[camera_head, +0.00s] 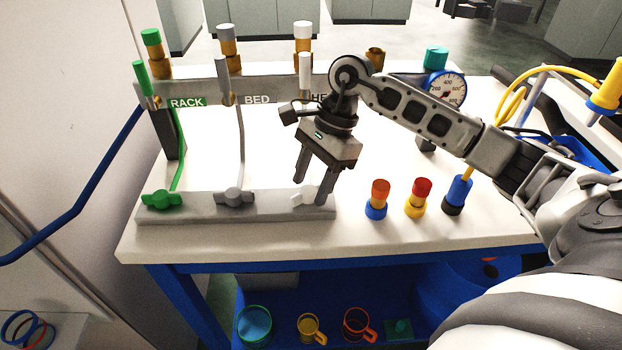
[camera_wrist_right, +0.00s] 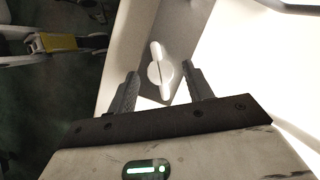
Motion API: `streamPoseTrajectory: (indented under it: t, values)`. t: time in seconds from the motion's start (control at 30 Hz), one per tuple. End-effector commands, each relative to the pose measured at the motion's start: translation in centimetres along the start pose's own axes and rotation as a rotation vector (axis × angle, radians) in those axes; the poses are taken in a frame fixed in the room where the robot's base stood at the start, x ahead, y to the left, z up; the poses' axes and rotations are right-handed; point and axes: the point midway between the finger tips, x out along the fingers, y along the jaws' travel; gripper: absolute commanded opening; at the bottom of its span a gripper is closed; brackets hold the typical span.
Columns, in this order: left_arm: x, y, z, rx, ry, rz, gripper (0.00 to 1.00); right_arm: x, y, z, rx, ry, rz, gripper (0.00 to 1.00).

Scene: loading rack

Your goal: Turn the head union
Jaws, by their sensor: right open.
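The head union is a white wing-shaped piece (camera_wrist_right: 160,72) on the grey base strip, seen in the right wrist view just beyond and between the fingers. In the head view it (camera_head: 298,199) shows at the right end of the strip, partly hidden by my right gripper. My right gripper (camera_head: 312,190) is open and points down over it, with one finger on each side in the picture. In the wrist view the fingers (camera_wrist_right: 160,92) hold nothing, and I cannot tell whether they touch the union. My left gripper is not in view.
A green union (camera_head: 161,200) and a grey union (camera_head: 235,196) sit left on the same strip (camera_head: 262,212). Colored capped fittings (camera_head: 418,198) stand on the table to the right. A rack bar with labels and a pressure gauge (camera_head: 446,90) stand behind.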

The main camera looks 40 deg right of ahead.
Motion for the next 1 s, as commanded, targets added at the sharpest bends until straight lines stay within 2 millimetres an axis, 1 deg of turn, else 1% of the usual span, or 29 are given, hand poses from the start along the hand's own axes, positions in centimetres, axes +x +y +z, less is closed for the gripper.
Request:
streamPoseTrajectory:
  t: [0.13,0.37,0.4,0.47,0.5,0.53,0.57,0.8,1.0]
  values:
    - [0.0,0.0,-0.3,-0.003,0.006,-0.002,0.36,0.7,0.0,0.0,0.0,0.0,0.0,0.51]
    - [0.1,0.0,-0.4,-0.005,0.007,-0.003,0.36,0.8,0.0,0.0,0.0,0.0,0.0,0.51]
    - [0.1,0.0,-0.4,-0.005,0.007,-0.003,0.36,0.8,0.0,0.0,0.0,0.0,0.0,0.48]
    - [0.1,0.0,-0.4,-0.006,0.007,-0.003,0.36,0.8,0.0,0.0,0.0,0.0,0.0,0.31]
    - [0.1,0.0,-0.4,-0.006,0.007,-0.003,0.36,0.8,0.0,0.0,0.0,0.0,0.0,0.2]
    - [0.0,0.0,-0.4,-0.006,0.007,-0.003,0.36,0.8,0.0,0.0,0.0,0.0,0.0,0.12]
    - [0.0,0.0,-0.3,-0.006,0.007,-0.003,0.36,0.8,0.0,0.0,0.0,0.0,0.0,0.08]
    - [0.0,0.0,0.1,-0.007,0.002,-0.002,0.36,0.8,0.0,0.0,0.012,0.0,-0.006,0.08]
    - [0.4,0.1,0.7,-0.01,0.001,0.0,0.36,0.9,0.1,-0.1,0.084,0.0,-0.036,0.08]
